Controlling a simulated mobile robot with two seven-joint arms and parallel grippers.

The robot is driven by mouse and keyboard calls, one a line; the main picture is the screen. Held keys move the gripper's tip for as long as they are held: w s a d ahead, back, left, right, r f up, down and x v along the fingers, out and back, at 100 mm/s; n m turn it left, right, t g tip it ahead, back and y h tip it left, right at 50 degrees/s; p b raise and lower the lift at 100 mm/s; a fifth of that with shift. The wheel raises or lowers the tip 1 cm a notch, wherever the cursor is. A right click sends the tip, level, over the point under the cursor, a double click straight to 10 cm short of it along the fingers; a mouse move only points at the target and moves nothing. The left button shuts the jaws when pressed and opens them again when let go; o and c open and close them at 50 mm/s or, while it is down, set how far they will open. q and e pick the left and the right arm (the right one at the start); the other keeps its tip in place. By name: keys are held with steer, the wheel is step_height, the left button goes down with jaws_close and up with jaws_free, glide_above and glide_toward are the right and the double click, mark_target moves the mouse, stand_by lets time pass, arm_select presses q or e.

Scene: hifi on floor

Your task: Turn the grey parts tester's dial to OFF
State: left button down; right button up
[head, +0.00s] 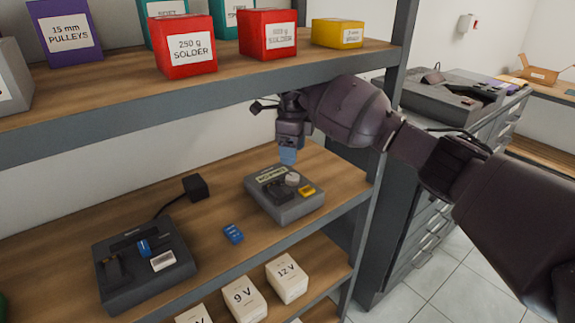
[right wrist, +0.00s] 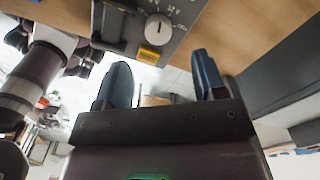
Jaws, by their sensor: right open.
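The grey parts tester (head: 283,209) sits on the middle wooden shelf, with a pale round dial (head: 292,179), a label and a yellow part on its top. In the right wrist view the dial (right wrist: 158,28) is near the top, with printed marks around it; I cannot read for certain which one it points to. My right gripper (head: 288,156) is above the tester, close to the dial and apart from it. In the right wrist view its two fingers (right wrist: 161,62) are spread with nothing between them.
A dark grey device (head: 146,285) stands left on the same shelf, with a black block (head: 196,187) behind it. A small blue part (head: 233,234) lies between. The upper shelf (head: 200,87) hangs over the back. White boxes (head: 287,279) stand below.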

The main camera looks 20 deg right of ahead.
mark_target(292, 176)
steer(key=shift+s+f, duration=0.1)
steer(key=shift+f, duration=3.6)
steer(key=c, duration=0.9)
